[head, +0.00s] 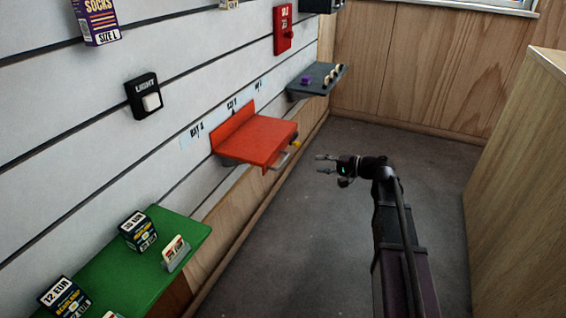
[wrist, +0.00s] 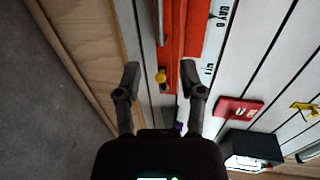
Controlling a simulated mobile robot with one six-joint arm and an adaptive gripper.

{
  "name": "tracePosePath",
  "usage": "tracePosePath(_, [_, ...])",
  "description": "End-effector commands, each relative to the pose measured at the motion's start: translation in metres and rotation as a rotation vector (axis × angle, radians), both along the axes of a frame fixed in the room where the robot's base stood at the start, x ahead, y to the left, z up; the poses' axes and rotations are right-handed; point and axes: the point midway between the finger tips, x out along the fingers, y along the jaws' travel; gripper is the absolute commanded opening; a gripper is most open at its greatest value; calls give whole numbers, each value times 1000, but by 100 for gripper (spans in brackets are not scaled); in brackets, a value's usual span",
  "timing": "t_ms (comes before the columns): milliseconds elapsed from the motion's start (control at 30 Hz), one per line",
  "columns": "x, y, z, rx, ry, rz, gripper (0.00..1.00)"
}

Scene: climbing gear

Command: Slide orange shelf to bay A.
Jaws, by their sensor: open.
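The orange shelf (head: 268,138) is mounted on the white slatted wall, below the middle one of three wall labels. The left label (head: 192,133) lies just left of its back plate and is hard to read. A grey handle (head: 280,161) and a yellow knob (head: 296,144) are at the shelf's front edge. My gripper (head: 318,163) is open and empty, out in front of the shelf and apart from it. In the wrist view the shelf (wrist: 173,45) lies beyond my fingertips (wrist: 160,70), with the yellow knob (wrist: 161,77) appearing between them. One label there reads BAY B (wrist: 222,14).
A green shelf (head: 150,250) with boxes and a card holder is at the lower left. A grey shelf (head: 316,80) with small items is farther right. A light switch (head: 145,96) is on the wall. A wooden cabinet (head: 520,180) stands right. The floor between is clear.

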Motion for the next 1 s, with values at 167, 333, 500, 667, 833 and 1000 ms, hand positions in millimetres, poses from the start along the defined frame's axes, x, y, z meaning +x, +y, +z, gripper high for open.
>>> tracePosePath(167, [3, 7, -2, -1, 1, 1, 51])
tracePosePath(333, [8, 22, -6, -1, 0, 2, 51])
tracePosePath(500, [16, 43, -11, -1, 1, 2, 51])
tracePosePath(667, [24, 65, -17, -1, 1, 2, 51])
tracePosePath(833, [33, 89, -22, -1, 0, 2, 51])
tracePosePath(1000, [40, 109, -26, -1, 0, 1, 51])
